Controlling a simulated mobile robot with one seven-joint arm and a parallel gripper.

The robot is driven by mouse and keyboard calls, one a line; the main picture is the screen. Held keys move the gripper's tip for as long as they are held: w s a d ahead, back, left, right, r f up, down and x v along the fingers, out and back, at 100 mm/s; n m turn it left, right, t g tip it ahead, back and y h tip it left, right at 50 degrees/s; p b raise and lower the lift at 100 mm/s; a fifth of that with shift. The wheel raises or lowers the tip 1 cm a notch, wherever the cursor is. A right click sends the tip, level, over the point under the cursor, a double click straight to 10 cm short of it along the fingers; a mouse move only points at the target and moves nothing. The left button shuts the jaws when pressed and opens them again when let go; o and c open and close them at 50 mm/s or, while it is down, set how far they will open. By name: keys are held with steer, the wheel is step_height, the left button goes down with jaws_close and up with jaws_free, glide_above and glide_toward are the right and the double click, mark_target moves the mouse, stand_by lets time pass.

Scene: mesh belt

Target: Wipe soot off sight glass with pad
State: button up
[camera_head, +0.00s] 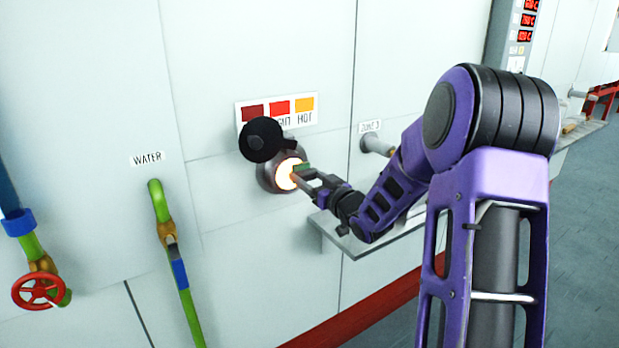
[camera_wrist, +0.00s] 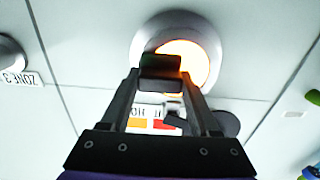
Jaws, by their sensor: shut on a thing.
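The sight glass (camera_head: 285,175) glows orange-white inside a round metal rim on the pale wall. It also shows in the wrist view (camera_wrist: 196,62), partly covered by the pad. The pad (camera_head: 303,167) is a small dark block with a greenish edge; in the wrist view (camera_wrist: 160,66) it sits between my fingertips. My gripper (camera_head: 304,174) is shut on the pad, at the right side of the glass. I cannot tell whether the pad touches the glass. Soot is not clearly visible on the bright part, and the area behind the pad is hidden.
A black round cover (camera_head: 261,139) is swung up above the glass, below a colour label plate (camera_head: 277,109). A metal shelf (camera_head: 352,243) juts out under my arm. A "ZONE 3" port (camera_head: 376,145) is to the right. A green water pipe (camera_head: 160,205) stands left.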

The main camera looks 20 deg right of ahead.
mark_target(278, 177)
steer(key=shift+s+a, duration=0.3)
steer(key=shift+a, duration=0.7)
steer(key=shift+s+a, duration=0.35)
steer(key=shift+a, duration=0.6)
steer(key=shift+s+a, duration=0.3)
steer(key=shift+a, duration=0.7)
steer(key=v, duration=0.6)
steer(key=shift+s+d, duration=0.1)
steer(key=shift+d, duration=0.05)
steer(key=shift+v, duration=1.4)
